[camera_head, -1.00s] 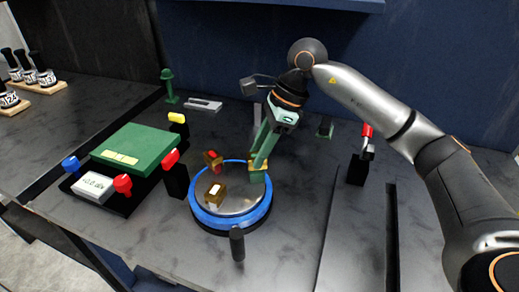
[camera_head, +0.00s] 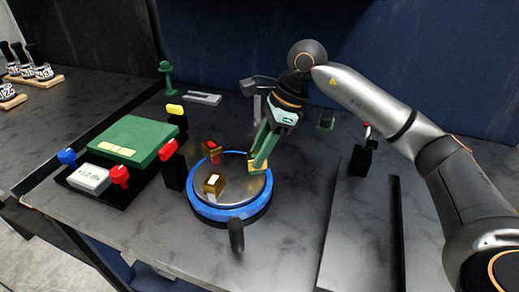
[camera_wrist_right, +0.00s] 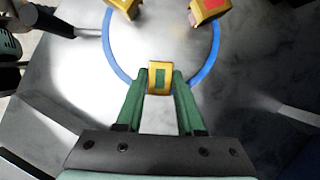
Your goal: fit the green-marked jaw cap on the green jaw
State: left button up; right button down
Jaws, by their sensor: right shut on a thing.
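My right gripper (camera_head: 259,164) is shut on a small brass jaw cap (camera_wrist_right: 151,78) with a green mark, at the near edge of the disk in the right wrist view. The round metal disk (camera_head: 236,192) with a blue rim carries two other brass blocks. One has a red mark (camera_head: 212,149) and one a white mark (camera_head: 213,184). In the head view the held cap (camera_head: 257,169) is at the disk's right side, partly covered by the fingers. The green jaw cannot be made out; whether the cap touches anything beneath is unclear. My left gripper is out of view.
A dark post (camera_head: 236,234) stands in front of the disk. A black stand (camera_head: 362,160) is at the right. Bare table lies between them.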

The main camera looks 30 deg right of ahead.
grip_release()
jog(key=shift+f, duration=0.15)
dwell(0.4)
dwell(0.4)
jog(key=shift+w+a+r+p+v, duration=0.1)
jog(key=shift+a+p+v, duration=0.15)
jog(key=shift+p+v, duration=0.8)
jog(key=shift+w+a+r+p+v, duration=0.2)
jog(key=shift+p+v, duration=0.5)
jog(key=shift+v, duration=0.6)
jog(key=shift+s+a+r+p+v, duration=0.1)
jog(key=shift+a+p+v, duration=0.2)
jog(key=shift+p+v, duration=0.75)
jog(key=shift+d, duration=0.1)
